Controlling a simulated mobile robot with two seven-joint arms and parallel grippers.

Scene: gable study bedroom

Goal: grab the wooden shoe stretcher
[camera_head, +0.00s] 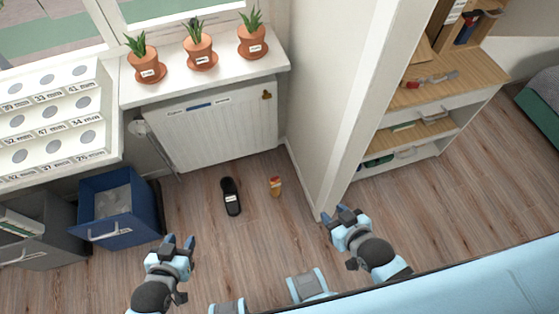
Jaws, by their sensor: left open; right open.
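No object is clearly recognizable as the wooden shoe stretcher. A small tan and reddish item (276,187) with a pale label stands or lies on the floor below the radiator; I cannot tell what it is. A black shoe-like object (231,200) with a white label lies to its left. A longer red and grey item (430,80) lies on the wooden shelf top at right, also unclear. My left gripper (180,240) is open and empty, lower left of the black object. My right gripper (341,213) is open and empty, lower right of the tan item.
A blue bin drawer (135,236) stands at left beside a grey drawer (45,245). Potted plants line the windowsill (128,90) above a white radiator (220,125). A wall edge (345,130) separates the floor from the shelf unit (480,72). Floor between my grippers is clear.

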